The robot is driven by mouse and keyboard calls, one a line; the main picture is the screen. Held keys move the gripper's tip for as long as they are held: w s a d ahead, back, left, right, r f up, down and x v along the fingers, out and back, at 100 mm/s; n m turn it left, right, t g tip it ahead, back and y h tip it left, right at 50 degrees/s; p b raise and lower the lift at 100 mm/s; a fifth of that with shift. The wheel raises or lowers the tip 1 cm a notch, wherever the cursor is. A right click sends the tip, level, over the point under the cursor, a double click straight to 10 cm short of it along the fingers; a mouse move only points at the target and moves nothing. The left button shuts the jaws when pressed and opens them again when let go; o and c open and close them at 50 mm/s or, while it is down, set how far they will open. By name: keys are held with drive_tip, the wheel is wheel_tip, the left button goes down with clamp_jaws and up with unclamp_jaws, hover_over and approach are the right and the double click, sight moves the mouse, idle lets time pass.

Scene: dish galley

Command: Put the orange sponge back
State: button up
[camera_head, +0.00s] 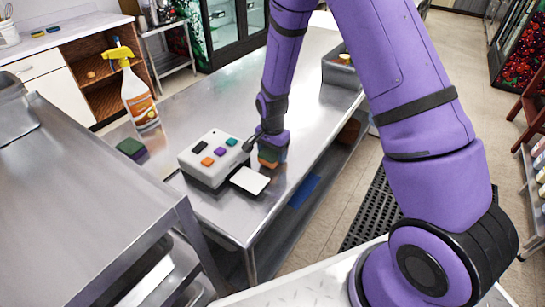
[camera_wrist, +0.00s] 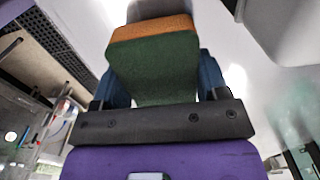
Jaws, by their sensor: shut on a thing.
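The orange sponge shows an orange layer and a dark green layer. In the wrist view the sponge (camera_wrist: 155,62) sits between the blue fingers of my gripper (camera_wrist: 158,82), which is shut on it. In the head view my gripper (camera_head: 272,142) points down over the steel table, with the sponge (camera_head: 269,158) at its tip. The sponge is beside the right end of a white box and the far right corner of a white flat piece. I cannot tell whether it touches the tabletop.
A white box (camera_head: 213,170) with coloured squares on top stands on the steel table (camera_head: 215,208), with a white flat piece (camera_head: 250,180) in front. A spray bottle (camera_head: 138,100) and a dark green and purple block (camera_head: 131,148) stand left. A grey bin (camera_head: 341,74) is farther back.

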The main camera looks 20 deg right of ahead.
drive_tip(key=shift+f, duration=1.05)
drive_tip(key=shift+f, duration=0.1)
drive_tip(key=o, duration=0.9)
